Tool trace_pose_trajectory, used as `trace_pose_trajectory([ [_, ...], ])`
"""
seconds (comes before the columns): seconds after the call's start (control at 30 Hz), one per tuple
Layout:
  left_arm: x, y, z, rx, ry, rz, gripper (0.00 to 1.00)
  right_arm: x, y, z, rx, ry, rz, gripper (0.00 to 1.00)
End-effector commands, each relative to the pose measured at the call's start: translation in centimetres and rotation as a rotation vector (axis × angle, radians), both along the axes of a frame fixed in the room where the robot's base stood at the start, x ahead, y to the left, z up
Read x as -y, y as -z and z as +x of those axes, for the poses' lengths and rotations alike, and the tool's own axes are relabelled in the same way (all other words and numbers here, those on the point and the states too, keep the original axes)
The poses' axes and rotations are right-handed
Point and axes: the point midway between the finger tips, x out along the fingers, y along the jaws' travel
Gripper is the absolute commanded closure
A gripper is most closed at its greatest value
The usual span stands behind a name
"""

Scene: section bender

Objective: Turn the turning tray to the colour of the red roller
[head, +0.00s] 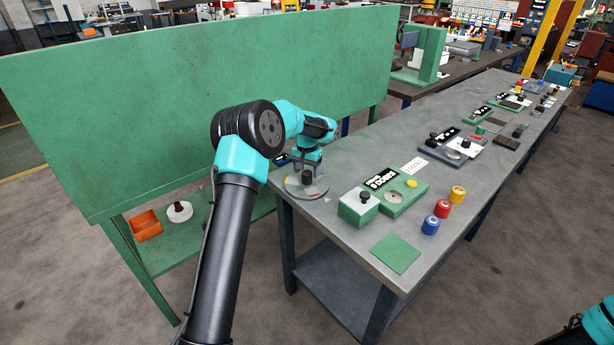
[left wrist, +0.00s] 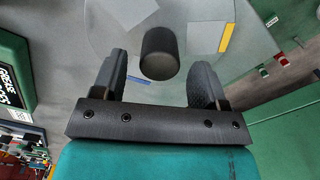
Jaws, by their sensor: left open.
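The turning tray (head: 292,190) is a round grey disc at the near left corner of the bench. In the left wrist view the tray (left wrist: 105,30) carries a dark upright knob (left wrist: 160,50), a yellow mark (left wrist: 227,38) and a blue mark (left wrist: 140,80). My left gripper (head: 306,176) is over the tray. Its open fingers (left wrist: 160,72) stand on either side of the knob, with gaps showing. The red roller (head: 442,208) stands on the bench between the yellow roller (head: 457,194) and the blue roller (head: 430,224). My right gripper is out of view.
A green box with a black knob (head: 358,206) and a green labelled panel (head: 404,196) stand right of the tray. A flat green square (head: 395,253) lies near the front edge. More devices line the bench farther back. A tall green board (head: 180,90) stands behind my left arm.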

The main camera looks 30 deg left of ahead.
Motion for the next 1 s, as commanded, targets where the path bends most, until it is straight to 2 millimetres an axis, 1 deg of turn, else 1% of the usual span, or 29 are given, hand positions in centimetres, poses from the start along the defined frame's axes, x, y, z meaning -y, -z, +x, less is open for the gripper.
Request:
trace_pose_trajectory([
  [0.03,0.0,0.8,0.0,-0.001,0.0,0.0,0.33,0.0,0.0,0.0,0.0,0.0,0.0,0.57],
  [0.1,0.0,1.6,0.0,-0.001,0.0,0.0,0.33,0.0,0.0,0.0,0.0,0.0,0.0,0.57],
  [0.2,0.0,2.3,0.0,0.001,0.0,0.0,0.33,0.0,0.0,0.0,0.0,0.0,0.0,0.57],
  [0.3,0.0,2.6,0.0,0.001,0.0,0.0,0.33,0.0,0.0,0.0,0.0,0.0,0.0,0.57],
  [0.57,0.0,2.6,0.0,0.001,0.0,0.0,0.34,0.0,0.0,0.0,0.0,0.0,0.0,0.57],
  [1.0,0.0,2.6,0.0,0.001,0.0,0.0,0.77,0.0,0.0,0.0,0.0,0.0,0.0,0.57],
])
